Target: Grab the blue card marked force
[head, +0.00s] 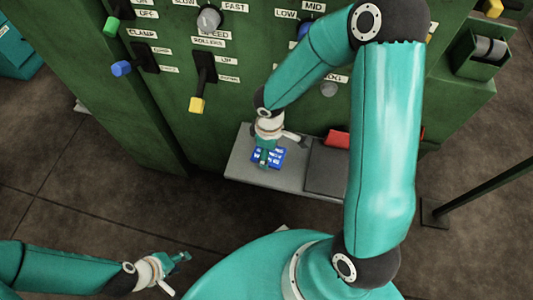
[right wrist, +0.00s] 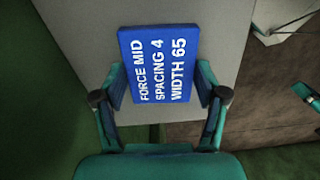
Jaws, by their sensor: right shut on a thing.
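The blue card (right wrist: 158,62) has white text reading FORCE MID, SPACING 4, WIDTH 65. In the right wrist view it lies between the two fingers of my right gripper (right wrist: 161,84), which is shut on its side edges. In the head view the blue card (head: 280,154) shows over the grey shelf, partly hidden by my right gripper (head: 265,158). I cannot tell whether the card touches the shelf. My left gripper (head: 181,258) is over the floor at lower left, away from the card; its fingers are too small to read.
The grey shelf (head: 240,160) juts from the green machine (head: 150,90), which carries levers and knobs. A dark grey plate (head: 325,170) and a red item (head: 338,138) are right of the card. A dark post (head: 480,190) stands at right. Open floor (head: 70,190) lies at left.

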